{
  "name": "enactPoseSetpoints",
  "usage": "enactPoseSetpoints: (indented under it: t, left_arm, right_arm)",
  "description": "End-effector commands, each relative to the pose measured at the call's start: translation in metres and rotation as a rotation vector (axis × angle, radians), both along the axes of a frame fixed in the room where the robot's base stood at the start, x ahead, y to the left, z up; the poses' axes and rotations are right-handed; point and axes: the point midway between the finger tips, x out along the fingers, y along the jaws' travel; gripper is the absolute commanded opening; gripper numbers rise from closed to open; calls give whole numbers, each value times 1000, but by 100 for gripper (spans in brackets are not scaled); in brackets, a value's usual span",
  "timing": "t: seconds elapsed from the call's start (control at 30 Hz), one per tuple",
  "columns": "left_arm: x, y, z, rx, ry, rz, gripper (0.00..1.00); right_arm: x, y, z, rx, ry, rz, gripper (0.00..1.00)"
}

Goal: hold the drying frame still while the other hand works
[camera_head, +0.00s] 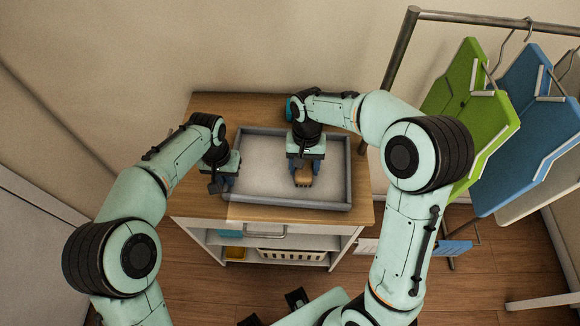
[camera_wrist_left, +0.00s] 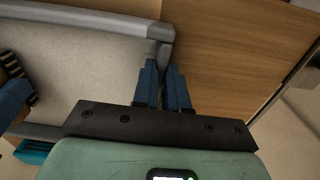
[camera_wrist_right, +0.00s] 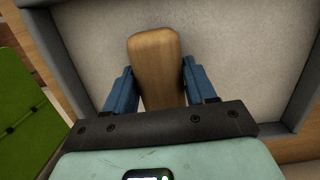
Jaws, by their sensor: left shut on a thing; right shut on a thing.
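The drying frame (camera_head: 290,203) is a shallow grey rectangular frame with a pale panel inside, lying flat on the wooden cabinet top. My left gripper (camera_head: 222,184) is shut on its left side rim; the left wrist view shows the blue fingers (camera_wrist_left: 165,72) either side of the rim (camera_wrist_left: 164,55) near a corner. My right gripper (camera_head: 302,172) is shut on a rounded wooden tool (camera_wrist_right: 154,60) over the panel's right half. In the left wrist view, the tool's side shows dark stripes (camera_wrist_left: 20,78). I cannot tell whether it touches the panel.
The cabinet top (camera_head: 195,115) has bare wood around the frame. A teal item (camera_head: 289,109) stands behind the frame, partly hidden by my right arm. A rack at right holds green (camera_head: 455,100) and blue (camera_head: 530,120) hanging panels. A basket (camera_head: 290,256) sits on a shelf below.

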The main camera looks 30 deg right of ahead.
Motion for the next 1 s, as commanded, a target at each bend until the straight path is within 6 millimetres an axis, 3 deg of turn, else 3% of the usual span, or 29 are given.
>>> enactPoseSetpoints:
  t: [1.0]
  left_arm:
    - [0,0,0,1,1,0,0]
  right_arm:
    - [0,0,-6,0,-1,0,31]
